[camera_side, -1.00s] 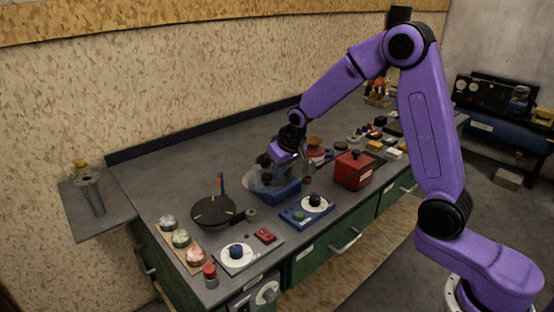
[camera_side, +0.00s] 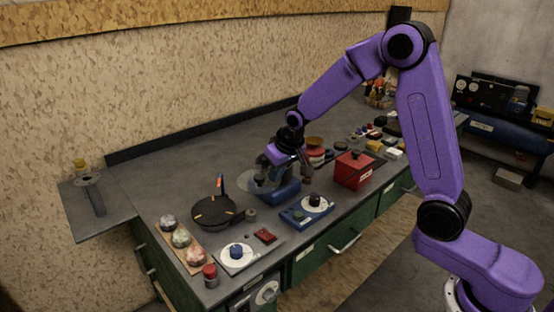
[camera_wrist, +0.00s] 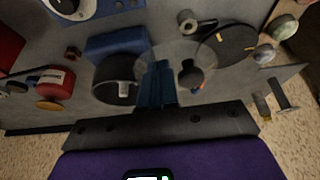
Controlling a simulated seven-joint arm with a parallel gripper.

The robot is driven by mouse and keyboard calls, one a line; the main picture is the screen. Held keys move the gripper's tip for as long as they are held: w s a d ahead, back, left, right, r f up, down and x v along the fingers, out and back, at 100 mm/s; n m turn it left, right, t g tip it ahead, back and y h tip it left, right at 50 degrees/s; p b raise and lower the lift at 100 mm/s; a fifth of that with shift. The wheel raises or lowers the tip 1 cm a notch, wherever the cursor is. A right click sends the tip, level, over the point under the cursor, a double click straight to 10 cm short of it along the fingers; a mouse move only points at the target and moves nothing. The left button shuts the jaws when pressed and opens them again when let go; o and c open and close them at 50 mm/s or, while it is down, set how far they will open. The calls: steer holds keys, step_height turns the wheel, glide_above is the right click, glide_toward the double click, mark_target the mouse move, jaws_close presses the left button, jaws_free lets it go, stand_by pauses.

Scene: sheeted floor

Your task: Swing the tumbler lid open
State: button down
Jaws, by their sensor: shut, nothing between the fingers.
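The tumbler has a blue base (camera_side: 284,192), also visible in the wrist view (camera_wrist: 116,42). Its dark round drum (camera_wrist: 112,72) shows an open mouth with a small pale piece inside. The clear lid (camera_side: 258,184) stands out to the left of the base; in the wrist view it is a faint see-through disc (camera_wrist: 178,52) to the right of the drum, off its mouth. My gripper (camera_side: 284,168) is low over the tumbler. In the wrist view its closed, empty fingers (camera_wrist: 155,84) lie between drum and lid; I cannot tell whether they touch the lid.
A black disc with orange marks (camera_side: 213,211) and an upright red and blue stick (camera_side: 220,182) stand to the left. A blue box with a white dial (camera_side: 308,210) is in front. A red box (camera_side: 353,170) stands to the right. The bench behind is clear.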

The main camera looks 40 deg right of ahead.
steer(key=shift+s+d, duration=0.15)
steer(key=shift+d, duration=0.1)
step_height(320, 180, up, 7)
stand_by(0.9)
steer(key=s+a+n+g+y, duration=0.1)
steer(key=s+a+n, duration=0.2)
steer(key=s, duration=0.5)
steer(key=s+a+n+g, duration=0.1)
steer(key=s+a+n, duration=0.2)
steer(key=s, duration=0.6)
steer(key=s+d+f+n+g, duration=0.1)
steer(key=s+d+n, duration=0.1)
steer(key=s, duration=0.8)
steer(key=s+d+f+n+g, duration=0.1)
steer(key=s+n, duration=0.3)
steer(key=s, duration=0.6)
steer(key=shift+d+f+n+h, duration=0.25)
steer(key=shift+d+n+h, duration=0.05)
steer(key=shift+d, duration=0.5)
